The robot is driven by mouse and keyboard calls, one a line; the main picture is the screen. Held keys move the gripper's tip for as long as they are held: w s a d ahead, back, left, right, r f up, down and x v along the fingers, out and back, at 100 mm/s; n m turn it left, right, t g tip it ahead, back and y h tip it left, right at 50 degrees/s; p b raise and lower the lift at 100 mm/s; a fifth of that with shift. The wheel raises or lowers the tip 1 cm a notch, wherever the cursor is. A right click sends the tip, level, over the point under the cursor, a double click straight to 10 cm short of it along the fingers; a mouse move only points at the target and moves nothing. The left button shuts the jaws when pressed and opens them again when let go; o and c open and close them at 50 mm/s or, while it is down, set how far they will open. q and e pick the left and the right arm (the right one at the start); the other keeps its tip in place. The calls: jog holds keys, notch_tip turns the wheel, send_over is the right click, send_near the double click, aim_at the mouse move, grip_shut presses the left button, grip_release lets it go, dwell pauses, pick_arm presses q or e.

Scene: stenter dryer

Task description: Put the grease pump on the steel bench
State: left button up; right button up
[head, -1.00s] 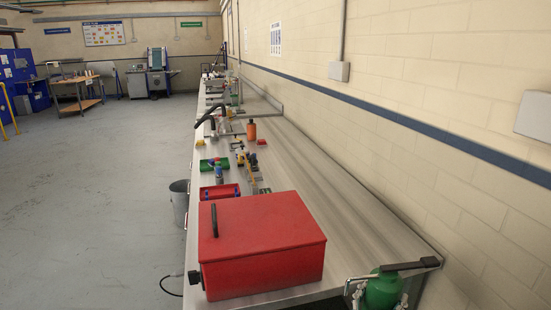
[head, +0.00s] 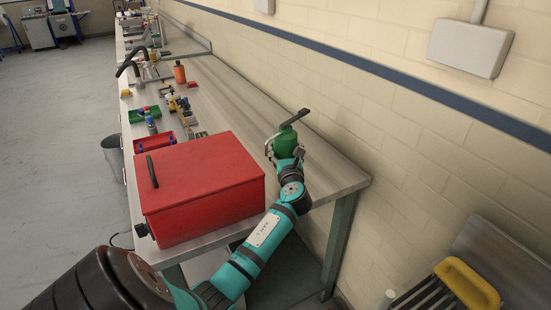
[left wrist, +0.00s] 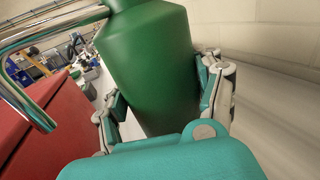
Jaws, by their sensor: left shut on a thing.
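The grease pump (head: 285,143) is a green bottle-shaped body with a dark lever handle on top. In the head view it stands out against the steel bench (head: 330,172), near the bench's near right end. My left gripper (head: 284,157) is shut around the pump's body, which looks upright. In the left wrist view the green body (left wrist: 150,60) sits between the two fingers of my left gripper (left wrist: 162,90), with a chrome tube at its left. I cannot tell whether its base touches the bench. My right gripper is not in view.
A large red box (head: 205,185) stands on the bench just left of the pump. Farther back are a red tray (head: 154,142), a green tray (head: 144,114), an orange bottle (head: 180,72) and small tools. The wall runs along the right. Bare bench lies behind the pump.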

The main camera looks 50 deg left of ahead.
pick_arm(q)
notch_tip(320, 180, down, 5)
jog(key=shift+f+b, duration=0.2)
jog(key=shift+b, duration=0.3)
jog(key=o, duration=1.2)
jog(key=shift+f, duration=0.3)
jog(key=o, duration=0.5)
jog(key=shift+r, duration=0.1)
jog(key=shift+o, duration=0.2)
jog(key=shift+r, duration=0.1)
jog(key=v, duration=1.2)
jog(key=shift+d+r, duration=0.1)
